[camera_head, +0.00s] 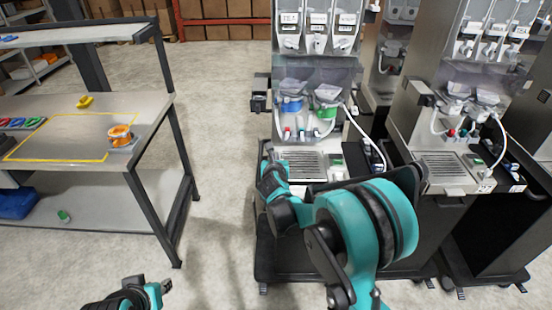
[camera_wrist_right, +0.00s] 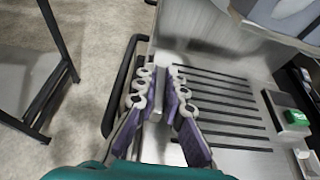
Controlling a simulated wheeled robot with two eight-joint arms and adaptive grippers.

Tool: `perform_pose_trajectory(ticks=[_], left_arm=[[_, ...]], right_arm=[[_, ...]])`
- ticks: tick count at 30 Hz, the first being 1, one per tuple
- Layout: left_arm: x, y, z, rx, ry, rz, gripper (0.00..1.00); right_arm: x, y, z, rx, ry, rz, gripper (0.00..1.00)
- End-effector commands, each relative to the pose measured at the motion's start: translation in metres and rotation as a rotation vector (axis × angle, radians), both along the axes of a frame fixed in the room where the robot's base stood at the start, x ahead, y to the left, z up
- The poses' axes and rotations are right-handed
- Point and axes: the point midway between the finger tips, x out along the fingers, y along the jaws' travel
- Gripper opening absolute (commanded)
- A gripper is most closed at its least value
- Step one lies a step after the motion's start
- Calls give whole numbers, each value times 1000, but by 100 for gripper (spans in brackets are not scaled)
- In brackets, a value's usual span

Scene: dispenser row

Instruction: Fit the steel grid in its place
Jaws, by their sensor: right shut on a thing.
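The steel grid (camera_head: 306,162), a flat slatted plate, lies at the base of the middle dispenser (camera_head: 330,120) in the head view. In the wrist view the grid (camera_wrist_right: 225,105) spreads to the right of the fingers, with dark parallel slots. My right gripper (camera_wrist_right: 163,88) is shut on the grid's left edge, with its purple-padded fingers close together. The head view shows my right arm over the tray front, hiding part of it. Whether the grid sits flush cannot be told. My left gripper (camera_head: 150,290) is at the bottom left, partly cut off, far from the grid.
A green-topped block (camera_wrist_right: 296,117) sits right of the grid. A dark rail (camera_wrist_right: 125,95) runs left of the fingers. Another dispenser (camera_head: 455,130) stands to the right. A workbench (camera_head: 75,150) with an orange spool (camera_head: 120,134) is at left, with open floor between.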

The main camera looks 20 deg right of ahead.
Motion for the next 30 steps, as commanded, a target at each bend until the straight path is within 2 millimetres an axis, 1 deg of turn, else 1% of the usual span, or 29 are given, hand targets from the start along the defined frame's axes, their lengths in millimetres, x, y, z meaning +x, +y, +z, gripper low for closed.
perform_pose_trajectory(ticks=[8,27,28,29,30], left_arm=[[0,0,-1,0,0,0,29],[0,0,-14,0,0,0,29],[0,0,-14,0,0,0,29],[0,0,-13,0,0,0,29],[0,0,-13,0,0,0,29]], right_arm=[[0,0,-1,-1,-1,1,0],[0,0,-16,-1,-1,1,0],[0,0,-16,-1,-1,1,12],[0,0,-16,-1,-1,1,20],[0,0,-16,-1,-1,1,31]])
